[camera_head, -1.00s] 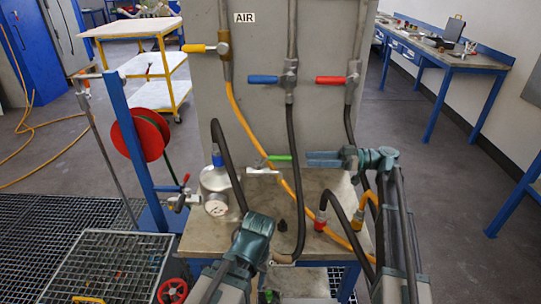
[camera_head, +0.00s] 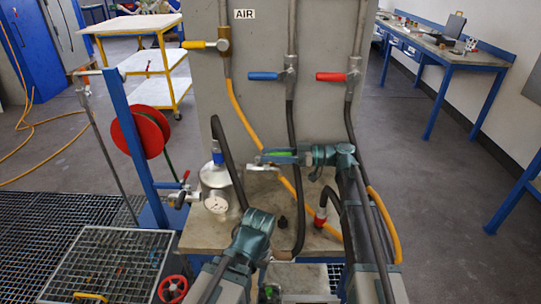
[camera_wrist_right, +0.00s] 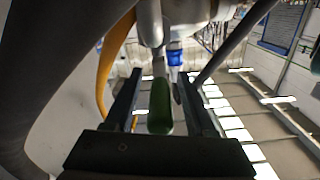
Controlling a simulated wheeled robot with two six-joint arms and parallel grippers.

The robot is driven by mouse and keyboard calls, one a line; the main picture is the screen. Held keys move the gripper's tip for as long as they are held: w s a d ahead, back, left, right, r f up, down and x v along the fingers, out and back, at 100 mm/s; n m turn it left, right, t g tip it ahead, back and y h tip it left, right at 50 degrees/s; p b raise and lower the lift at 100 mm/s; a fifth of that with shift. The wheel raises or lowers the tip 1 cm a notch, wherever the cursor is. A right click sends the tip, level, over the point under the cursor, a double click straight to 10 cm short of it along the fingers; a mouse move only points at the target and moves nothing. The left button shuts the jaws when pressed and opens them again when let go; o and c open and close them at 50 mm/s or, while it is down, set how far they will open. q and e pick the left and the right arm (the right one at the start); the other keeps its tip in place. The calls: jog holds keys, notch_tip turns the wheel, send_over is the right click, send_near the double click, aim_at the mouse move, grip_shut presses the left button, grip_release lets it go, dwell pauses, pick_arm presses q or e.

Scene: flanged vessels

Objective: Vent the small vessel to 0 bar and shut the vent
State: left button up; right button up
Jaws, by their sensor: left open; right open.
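The small vessel (camera_head: 216,177) is a silvery pot with a round dial gauge (camera_head: 216,204) on its front; the dial is too small to read. A green lever handle (camera_head: 281,154) lies level to its right, near the panel's foot. My right gripper (camera_head: 268,158) reaches in from the right at the green handle. In the right wrist view the green handle (camera_wrist_right: 160,106) lies between the open fingers (camera_wrist_right: 160,100), with gaps at both sides. My left gripper (camera_head: 256,228) is low in front of the bench, open; its fingertips are hard to make out.
A grey panel (camera_head: 260,60) with yellow, blue and red valve handles stands behind. Dark hoses and an orange hose (camera_head: 242,120) hang close around my right arm. A red-capped fitting (camera_head: 320,217) stands on the bench (camera_head: 205,236). A blue post with a red reel (camera_head: 147,133) is at left.

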jog(key=shift+a, duration=0.1)
grip_shut()
dwell(1.4)
